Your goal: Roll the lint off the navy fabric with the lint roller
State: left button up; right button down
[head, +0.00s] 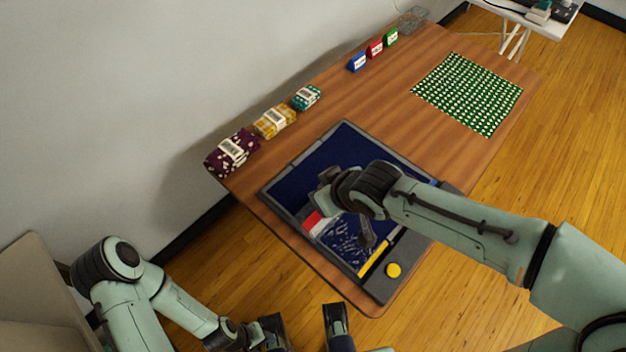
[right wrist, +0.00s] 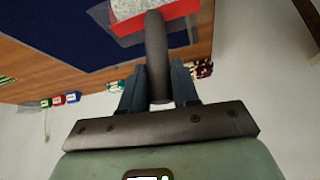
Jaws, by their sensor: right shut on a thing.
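The navy fabric (head: 312,170) lies flat in a dark grey frame (head: 279,204) on the table. Pale lint specks (head: 345,238) show on its near part. My right gripper (right wrist: 158,88) is shut on the dark handle of the lint roller (right wrist: 155,55). The roller's red and white head (head: 313,221) is over the near left part of the fabric; I cannot tell whether it touches. My right wrist hides the middle of the fabric. My left gripper (head: 305,326) is open and empty, off the table's near edge.
A yellow strip (head: 374,257) and a yellow button (head: 393,270) are on the frame's near right part. Patterned bundles (head: 274,121) and small coloured boxes (head: 375,49) line the wall side. A green dotted cloth (head: 467,94) lies at the far right.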

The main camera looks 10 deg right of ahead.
pick_arm(q)
jog(key=shift+r+p, duration=0.6)
jog(key=shift+p, duration=0.3)
pick_arm(e)
jog(key=s+d, duration=0.8)
jog(key=s, duration=0.3)
jog(key=shift+s, duration=0.15)
pick_arm(q)
jog(key=shift+w, duration=0.1)
pick_arm(e)
jog(key=shift+d, duration=0.1)
